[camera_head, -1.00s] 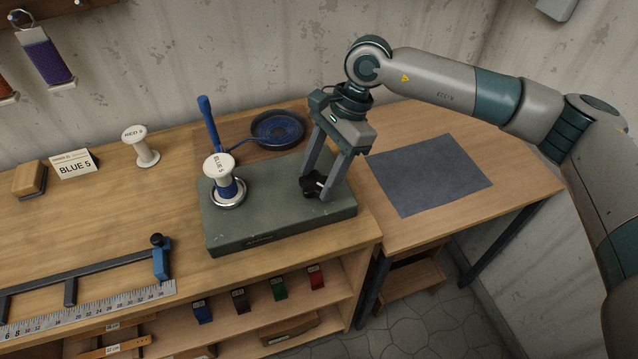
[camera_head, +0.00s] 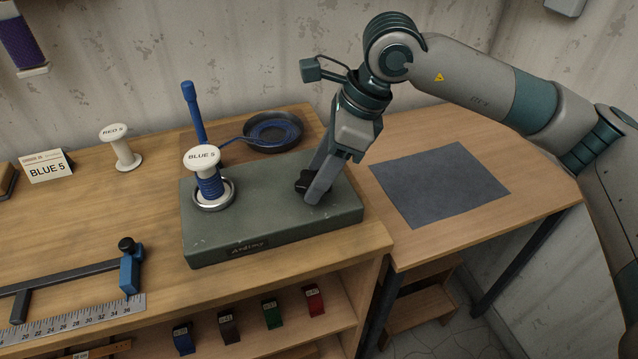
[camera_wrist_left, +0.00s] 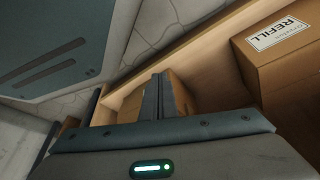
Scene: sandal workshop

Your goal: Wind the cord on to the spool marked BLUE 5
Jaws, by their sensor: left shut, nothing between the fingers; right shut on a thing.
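The white spool marked BLUE 5 (camera_head: 202,158) stands upright in a metal ring on the green winder base (camera_head: 265,232), with blue cord (camera_head: 210,187) wound round its core. The cord runs back past an upright blue post (camera_head: 194,115) to a coil in a dark round dish (camera_head: 288,143). My right gripper (camera_head: 314,192) is shut on the black crank knob (camera_head: 303,182) at the right of the base; its fingers partly hide the knob. My left gripper (camera_wrist_left: 159,98) is shut and empty in the left wrist view, in front of a cardboard box low at the bench; it is outside the head view.
A white RED 5 spool (camera_head: 121,150) and a BLUE 5 card (camera_head: 47,167) stand at the left. A clamp bar with ruler (camera_head: 80,318) lies in front. A box marked REFILL (camera_wrist_left: 280,50) shows beside the left gripper.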

